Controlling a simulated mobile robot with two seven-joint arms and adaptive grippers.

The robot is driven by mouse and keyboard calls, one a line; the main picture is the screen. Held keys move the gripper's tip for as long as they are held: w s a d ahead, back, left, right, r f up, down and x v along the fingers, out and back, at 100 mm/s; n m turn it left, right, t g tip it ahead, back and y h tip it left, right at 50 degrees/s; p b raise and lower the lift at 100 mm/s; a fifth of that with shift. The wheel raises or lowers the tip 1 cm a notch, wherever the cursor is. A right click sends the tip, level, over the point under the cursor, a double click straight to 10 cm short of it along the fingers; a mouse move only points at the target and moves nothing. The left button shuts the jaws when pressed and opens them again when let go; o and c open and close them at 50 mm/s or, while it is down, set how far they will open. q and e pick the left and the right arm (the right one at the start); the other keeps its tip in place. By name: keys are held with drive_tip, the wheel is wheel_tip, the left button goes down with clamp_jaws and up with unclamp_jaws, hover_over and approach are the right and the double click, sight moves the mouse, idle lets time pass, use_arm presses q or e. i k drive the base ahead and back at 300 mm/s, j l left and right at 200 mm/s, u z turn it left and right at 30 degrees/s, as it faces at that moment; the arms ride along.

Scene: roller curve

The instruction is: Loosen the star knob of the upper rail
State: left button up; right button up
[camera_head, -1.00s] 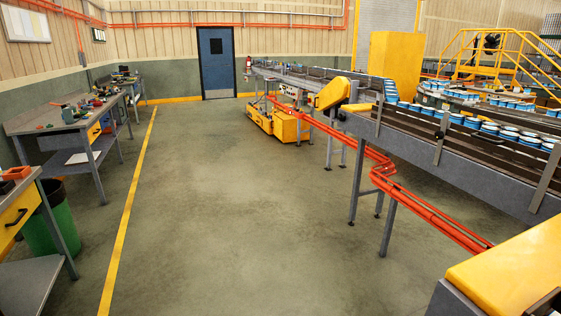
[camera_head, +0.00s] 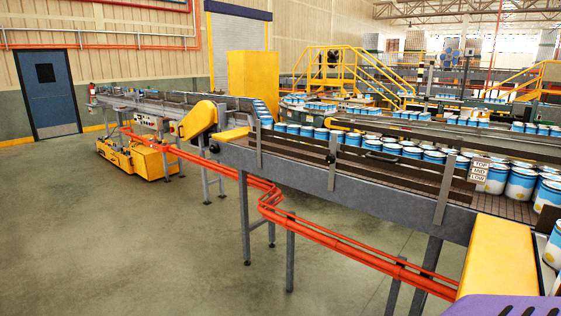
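A long grey conveyor (camera_head: 350,186) runs from the back left to the front right in the head view. Brown guide rails (camera_head: 405,175) run along its near side on grey upright brackets (camera_head: 445,190). A small dark knob-like part (camera_head: 331,158) sits at one bracket, too small to tell if it is star-shaped. A small sign reading TOP, MID, LOW (camera_head: 481,170) stands by the rail on the right. Neither of my grippers is in view.
Blue-and-white cans (camera_head: 520,184) crowd the belt. A yellow cover (camera_head: 500,262) and a purple slotted piece (camera_head: 505,306) are at the lower right. The floor (camera_head: 110,235) at left is clear.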

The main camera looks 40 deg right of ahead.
sight(331, 159)
drive_tip(key=u, duration=10.35)
drive_tip(key=i+j, duration=0.3)
drive_tip(key=i+j+z, duration=0.1)
drive_tip(key=i+j, duration=0.15)
drive_tip(key=j, duration=0.2)
drive_tip(key=i+j, duration=0.25)
drive_tip(key=j, duration=0.15)
